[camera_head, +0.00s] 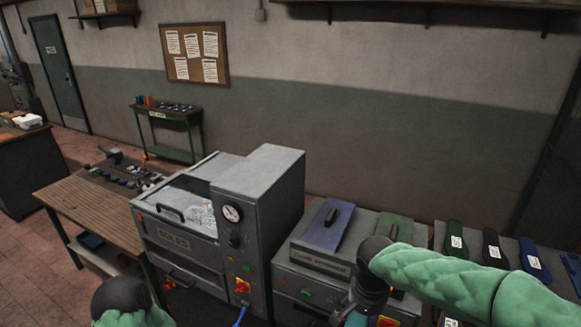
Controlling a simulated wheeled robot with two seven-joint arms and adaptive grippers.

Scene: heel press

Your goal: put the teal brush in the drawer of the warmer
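The grey warmer (300,280) stands right of the press, with a label strip, a green button and a red switch on its front. A drawer on it cannot be made out; its lower front is cut off by the frame edge. My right arm comes in from the right in front of the warmer. Its gripper (362,304) points down at the warmer's right front, its fingertips cut off or hidden, so its opening cannot be told. Of my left arm only a sleeve and dark joint show at the bottom left; its gripper is out of view.
The large grey press (255,220) with a gauge stands left of the warmer. Blue (328,226) and green (394,229) pieces lie on the warmer. Several dark labelled pieces lie on the right table. A wooden bench (90,212) with tools is at the left.

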